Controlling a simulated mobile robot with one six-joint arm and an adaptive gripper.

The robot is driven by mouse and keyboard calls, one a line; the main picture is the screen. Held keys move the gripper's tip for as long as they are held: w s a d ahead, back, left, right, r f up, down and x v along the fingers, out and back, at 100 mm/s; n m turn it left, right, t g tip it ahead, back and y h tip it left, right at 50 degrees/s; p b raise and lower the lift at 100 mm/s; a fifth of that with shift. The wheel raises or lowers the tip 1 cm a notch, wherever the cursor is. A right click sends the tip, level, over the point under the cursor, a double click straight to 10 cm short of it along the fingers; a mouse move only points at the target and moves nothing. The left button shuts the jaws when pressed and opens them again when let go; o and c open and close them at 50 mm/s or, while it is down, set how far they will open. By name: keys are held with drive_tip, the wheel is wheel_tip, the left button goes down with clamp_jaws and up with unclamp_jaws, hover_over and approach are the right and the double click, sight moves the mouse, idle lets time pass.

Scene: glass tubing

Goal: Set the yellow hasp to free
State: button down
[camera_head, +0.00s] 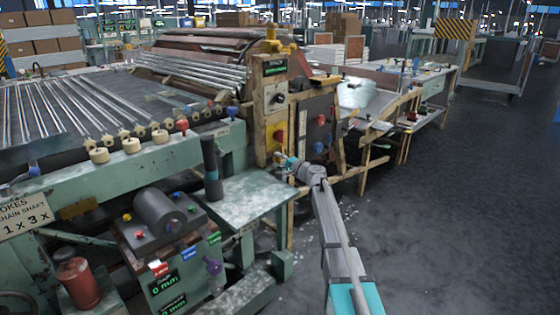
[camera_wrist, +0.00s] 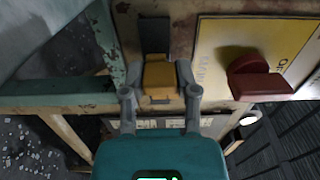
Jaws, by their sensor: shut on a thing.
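The yellow hasp (camera_wrist: 160,78) is a small yellow block in front of a dark upright slot plate (camera_wrist: 154,36), seen in the wrist view. My gripper (camera_wrist: 160,88) has one finger on each side of the hasp and is shut on it. In the head view my gripper (camera_head: 284,160) reaches the lower part of the wooden control post (camera_head: 273,110). The hasp itself is too small and covered there to make out. I cannot read a marking for its setting.
Right of the hasp is a dark red knob (camera_wrist: 258,76) on a yellow panel (camera_wrist: 235,45). A green side table (camera_head: 245,195) stands left of my arm, below glass tubes (camera_head: 65,105) on the machine. The grey floor (camera_head: 460,210) at right is clear.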

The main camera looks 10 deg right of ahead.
drive_tip(key=shift+a, duration=0.1)
drive_tip(key=shift+s+a, duration=0.8)
drive_tip(key=shift+a, duration=0.25)
drive_tip(key=shift+c, duration=1.8)
unclamp_jaws()
drive_tip(key=v, duration=1.2)
drive_tip(key=shift+r, duration=0.1)
